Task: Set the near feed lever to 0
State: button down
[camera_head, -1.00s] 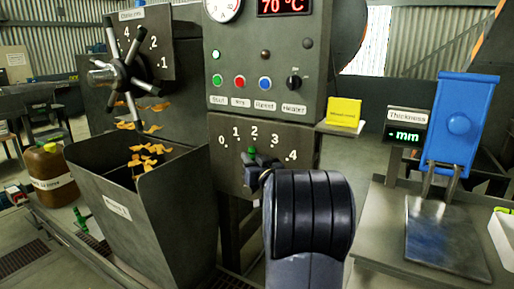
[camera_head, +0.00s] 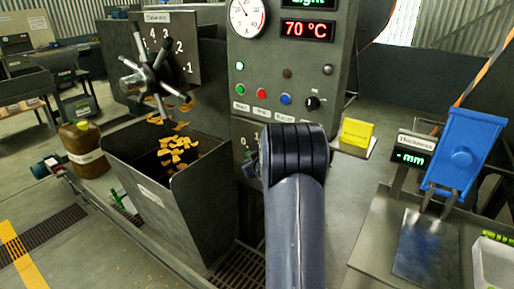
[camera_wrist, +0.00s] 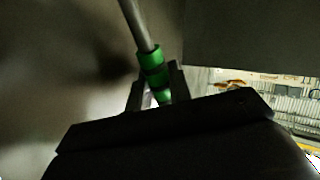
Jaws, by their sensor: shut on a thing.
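The near feed lever shows in the wrist view as a grey rod with a green grip (camera_wrist: 153,62). My gripper (camera_wrist: 158,88) is shut on the green grip, one dark finger on each side. In the head view my gripper (camera_head: 252,166) shows only as a small dark part at the left of my wrist, in front of the lever scale plate (camera_head: 240,131). It is near the plate's left end, where the 0 mark partly shows. My arm hides the other marks and the lever there, so its exact setting cannot be read.
A hopper (camera_head: 185,205) with orange flakes stands left of the panel, below a spoked handwheel (camera_head: 147,75). The control box (camera_head: 283,65) with buttons and a 70 °C display is above. A yellow block (camera_head: 357,132) and a blue gauge (camera_head: 465,150) are at right.

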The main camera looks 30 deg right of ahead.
jog(key=shift+w+a+f+n+g+p, duration=0.2)
jog(key=shift+w+g+p, duration=0.2)
jog(key=shift+p, duration=0.45)
jog(key=shift+w+a+f+n+g+p, duration=0.1)
jog(key=shift+w+f+g+p, duration=0.25)
jog(key=shift+p, duration=0.5)
jog(key=shift+a+f+g+p, duration=0.1)
jog(key=shift+f+g+p, duration=0.15)
jog(key=shift+p, duration=0.25)
jog(key=c, duration=1.6)
grip_release()
jog(key=shift+w, duration=0.1)
jog(key=shift+r, duration=0.1)
jog(key=v, duration=1)
jog(key=shift+s+a, duration=0.2)
jog(key=shift+s, duration=0.15)
